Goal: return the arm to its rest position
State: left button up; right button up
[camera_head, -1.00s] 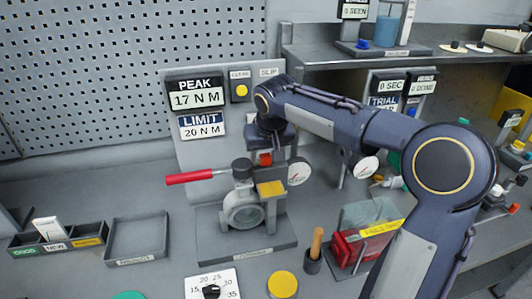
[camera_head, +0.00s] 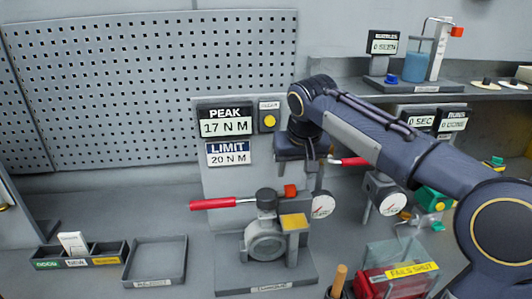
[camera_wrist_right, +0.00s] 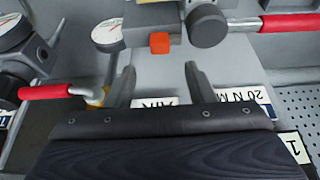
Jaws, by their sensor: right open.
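My right arm (camera_head: 400,140) reaches in from the right, and its gripper (camera_head: 313,182) points down, open and empty, just above and behind the valve. In the right wrist view its two fingers (camera_wrist_right: 160,75) stand apart with nothing between them. The valve (camera_head: 265,243) stands on a grey base plate, with a red lever (camera_head: 212,203) pointing left, an orange block (camera_head: 290,190) and a round gauge (camera_head: 322,206). The orange block (camera_wrist_right: 160,43) also shows beyond the fingertips in the wrist view, apart from them. My left gripper is not in view.
A panel (camera_head: 227,135) behind the valve reads peak 17 N M, limit 20 N M. A second red-levered valve (camera_head: 380,188) stands to the right. A red bin (camera_head: 385,282) is at front right. An empty tray (camera_head: 157,240) and a sorting box (camera_head: 50,265) are at left. A shelf (camera_head: 440,97) runs above right.

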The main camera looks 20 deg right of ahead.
jog(key=s+a+f+y, duration=0.1)
jog(key=s+a+f, duration=0.1)
jog(key=s+f, duration=0.3)
jog(key=s+a+f+t+y, duration=0.1)
jog(key=s+f, duration=0.4)
jog(key=s, duration=0.7)
jog(key=s+a+f+n+y, duration=0.1)
jog(key=s+a+f+y, duration=0.1)
jog(key=s+a+f, duration=0.3)
jog(key=s, duration=0.4)
jog(key=shift+s+y, duration=0.2)
jog(key=shift+y, duration=0.2)
dwell(1.0)
